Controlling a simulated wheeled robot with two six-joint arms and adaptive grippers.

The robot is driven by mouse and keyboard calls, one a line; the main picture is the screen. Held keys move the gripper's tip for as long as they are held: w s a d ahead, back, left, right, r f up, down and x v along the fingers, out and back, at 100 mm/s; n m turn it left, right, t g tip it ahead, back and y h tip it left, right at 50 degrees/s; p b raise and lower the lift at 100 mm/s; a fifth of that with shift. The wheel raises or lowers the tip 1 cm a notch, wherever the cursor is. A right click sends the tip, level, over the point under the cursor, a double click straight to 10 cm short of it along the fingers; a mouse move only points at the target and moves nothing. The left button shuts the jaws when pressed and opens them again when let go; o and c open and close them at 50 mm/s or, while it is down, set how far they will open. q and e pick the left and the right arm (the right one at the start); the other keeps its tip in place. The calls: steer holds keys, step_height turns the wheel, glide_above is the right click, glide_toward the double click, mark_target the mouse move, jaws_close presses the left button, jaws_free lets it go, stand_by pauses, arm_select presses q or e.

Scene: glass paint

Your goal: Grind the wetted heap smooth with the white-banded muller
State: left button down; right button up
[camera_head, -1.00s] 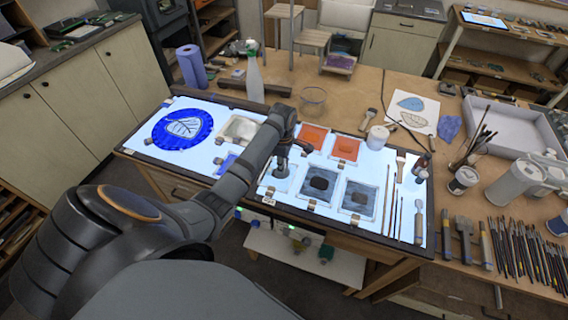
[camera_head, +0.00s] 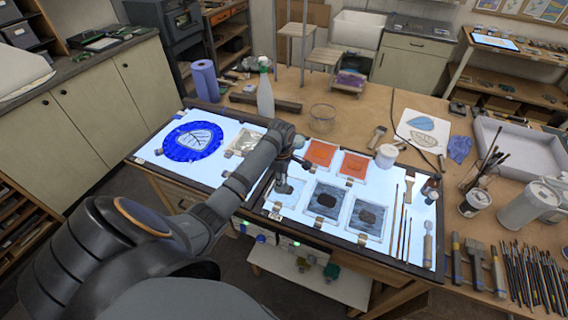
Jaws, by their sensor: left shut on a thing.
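My left gripper (camera_head: 282,180) reaches over the lit panel (camera_head: 228,197) and points down at its front middle. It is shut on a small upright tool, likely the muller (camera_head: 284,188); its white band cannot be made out. The tool stands over a pale grey square at the left of the front row, and I cannot tell whether it touches. To its right lie two grey squares with dark patches, one in the middle (camera_head: 327,200) and one at the right (camera_head: 367,215). Which patch or square is the wetted heap is unclear. My right gripper is out of view.
Orange squares (camera_head: 320,153) lie behind the grey ones. Several tools crowd the right side.

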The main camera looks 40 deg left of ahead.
mark_target(292, 191)
arm_select(q)
steer(key=shift+s+d, duration=0.4)
steer(key=shift+d, duration=0.1)
steer(key=shift+w+d, duration=0.25)
steer(key=shift+d, duration=0.8)
steer(key=shift+w+d, duration=0.3)
steer(key=shift+w, duration=0.35)
step_height(292, 191, up, 4)
steer(key=shift+w+f, duration=0.1)
steer(key=shift+w, duration=0.05)
steer(key=shift+r, duration=0.6)
